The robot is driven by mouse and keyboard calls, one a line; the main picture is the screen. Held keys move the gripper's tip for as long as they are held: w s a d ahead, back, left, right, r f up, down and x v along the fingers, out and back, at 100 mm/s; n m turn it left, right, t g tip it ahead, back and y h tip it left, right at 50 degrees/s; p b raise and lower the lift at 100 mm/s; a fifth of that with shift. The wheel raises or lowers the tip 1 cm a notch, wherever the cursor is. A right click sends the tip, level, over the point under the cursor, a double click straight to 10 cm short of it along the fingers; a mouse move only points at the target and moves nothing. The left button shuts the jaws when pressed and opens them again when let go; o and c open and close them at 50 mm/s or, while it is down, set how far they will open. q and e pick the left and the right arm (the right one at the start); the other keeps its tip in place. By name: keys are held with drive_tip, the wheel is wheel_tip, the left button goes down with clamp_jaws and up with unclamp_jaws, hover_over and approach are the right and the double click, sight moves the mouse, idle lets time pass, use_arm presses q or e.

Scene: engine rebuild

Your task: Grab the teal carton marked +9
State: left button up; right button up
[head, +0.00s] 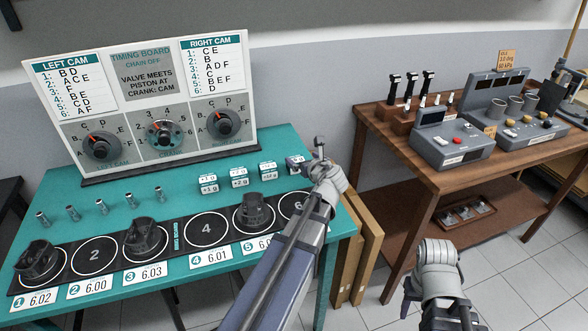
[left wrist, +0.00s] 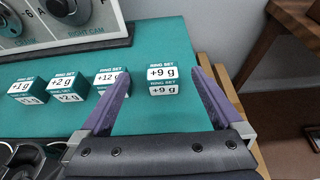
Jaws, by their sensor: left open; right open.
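The teal and white carton marked +9 g (left wrist: 163,82) stands on the teal bench near its right edge. In the head view the carton (head: 293,162) is partly hidden by my left gripper (head: 309,160). In the left wrist view my left gripper (left wrist: 160,74) is open, with one purple finger on each side of the carton. My right gripper (head: 408,292) is open, low at the right over the floor, away from the carton.
Similar cartons marked +12 g (head: 267,171), +2 g (head: 239,178) and +1 g (head: 208,184) stand in a row to the left. The timing board (head: 145,100) rises behind. Numbered round pads with black pistons lie in front. A wooden bench (head: 440,175) stands at the right.

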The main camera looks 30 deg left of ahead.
sight(296, 159)
use_arm(q)
drive_tip(key=shift+w+a+f+b, duration=0.1)
drive_tip(key=shift+a+f+b, duration=0.05)
drive_tip(key=shift+f+b, duration=0.4)
drive_tip(key=shift+w+a+f+b, duration=0.1)
drive_tip(key=shift+f+b, duration=0.2)
drive_tip(key=shift+f, duration=0.35)
drive_tip(key=shift+b+x, duration=0.5)
drive_tip(key=shift+x, duration=0.9)
drive_tip(key=w+a+f+b, duration=0.2)
drive_tip(key=f, duration=0.1)
drive_tip(key=shift+w+a+b, duration=0.35)
drive_tip(key=shift+a+b, duration=0.05)
drive_tip(key=shift+w+a, duration=0.15)
drive_tip(key=shift+a, duration=0.05)
drive_tip(key=shift+r, duration=0.1)
drive_tip(key=shift+c, duration=0.5)
drive_tip(key=c, duration=1.2)
